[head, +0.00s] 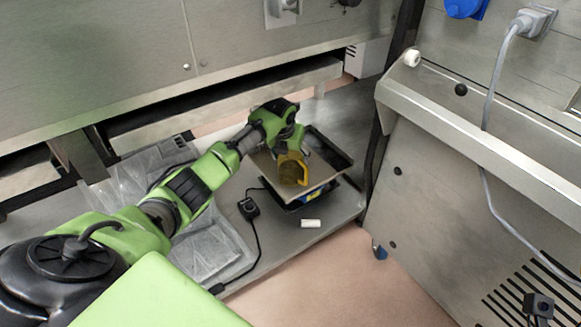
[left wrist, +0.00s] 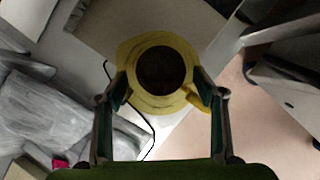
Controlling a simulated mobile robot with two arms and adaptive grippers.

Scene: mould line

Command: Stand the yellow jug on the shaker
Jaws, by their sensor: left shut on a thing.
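The yellow jug (head: 291,171) is in my left gripper (head: 292,149). In the left wrist view the jug (left wrist: 137,53) is seen from above with its dark round opening, and the fingers of the gripper (left wrist: 161,84) close on its two sides. The shaker (head: 338,156) has a flat rimmed metal platform over a dark base with a blue part. The jug is in front of the platform's near left part in the head view; I cannot tell whether it touches it. My gripper and the jug hide part of the platform. My right gripper is not in view.
The shaker stands on a low metal shelf (head: 282,238). A small white piece (head: 311,223) and a black corded box (head: 248,208) lie near it. Clear plastic bags (head: 196,240) lie left. A metal machine (head: 470,190) stands close on the right.

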